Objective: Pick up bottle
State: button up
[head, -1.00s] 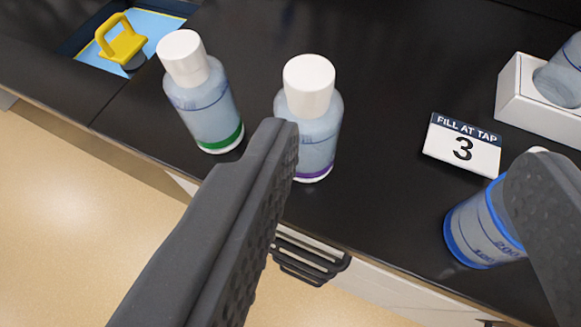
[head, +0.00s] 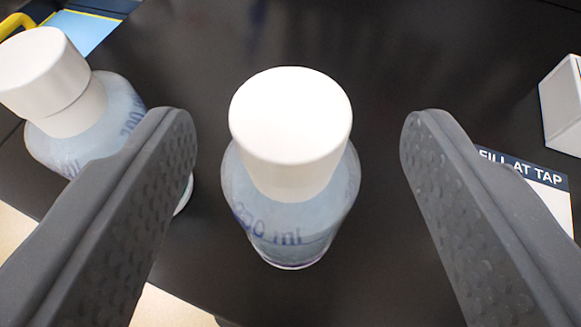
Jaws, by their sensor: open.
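A clear bottle (head: 285,215) with a white cap stands upright on the black counter in the middle of the head view. My gripper (head: 290,130) is open, with one dark finger on each side of this bottle. Visible gaps separate both fingers from it. A second white-capped bottle (head: 95,115) stands at the left, partly hidden behind the left finger. The bottle's lower band is not clearly visible from here.
A "FILL AT TAP" card (head: 545,180) lies right, partly behind the right finger. A white block (head: 562,105) stands at the right edge. A yellow handle (head: 17,24) and blue panel (head: 85,30) are at upper left. The black counter (head: 400,50) behind the bottle is clear.

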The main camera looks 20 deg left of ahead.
aim_at(293, 101)
jog(key=shift+f+x, duration=0.2)
jog(key=shift+x, duration=2.45)
jog(key=shift+s+a, duration=0.1)
jog(key=shift+r, duration=0.1)
grip_shut()
